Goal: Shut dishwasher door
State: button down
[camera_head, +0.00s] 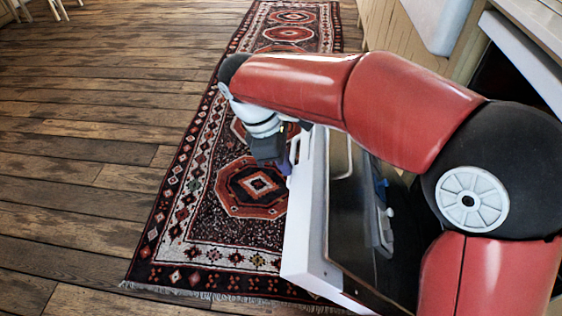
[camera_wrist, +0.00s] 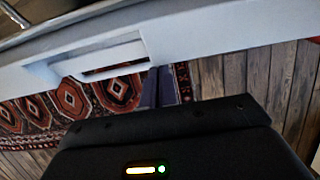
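The dishwasher door (camera_head: 306,225) stands open in the head view, its white edge and outer side to the left and its dark inner panel facing right. In the wrist view the white door (camera_wrist: 205,52) crosses the top of the picture, with a recessed handle opening (camera_wrist: 105,58) at left. My gripper (camera_head: 291,160) is at the outer side of the door, near its far upper part. In the wrist view the fingers (camera_wrist: 159,86) are side by side with no clear gap, their tips at the door beside the handle opening. Nothing shows between them; contact with the door is unclear.
A patterned red rug (camera_head: 215,240) lies under and left of the door. The wooden floor (camera_head: 80,150) to the left is clear. Cabinet fronts and a counter (camera_head: 535,25) stand at upper right. Chair legs (camera_head: 55,8) show at upper left.

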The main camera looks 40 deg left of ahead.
jog(key=w+d+r+y+p, duration=0.1)
jog(key=w+d+r, duration=0.3)
jog(key=d, duration=0.4)
jog(key=w+d+r+g+y+p, duration=0.1)
jog(key=w+d+r, duration=0.4)
jog(key=d, duration=0.4)
jog(key=w+d+r+g+y+p, duration=0.1)
jog(key=w+d+r, duration=0.4)
jog(key=d+r, duration=0.2)
jog(key=shift+w+d+y, duration=0.2)
jog(key=shift+d+y, duration=0.1)
jog(key=shift+d, duration=0.8)
jog(key=shift+a+f, duration=0.1)
jog(key=shift+a, duration=0.05)
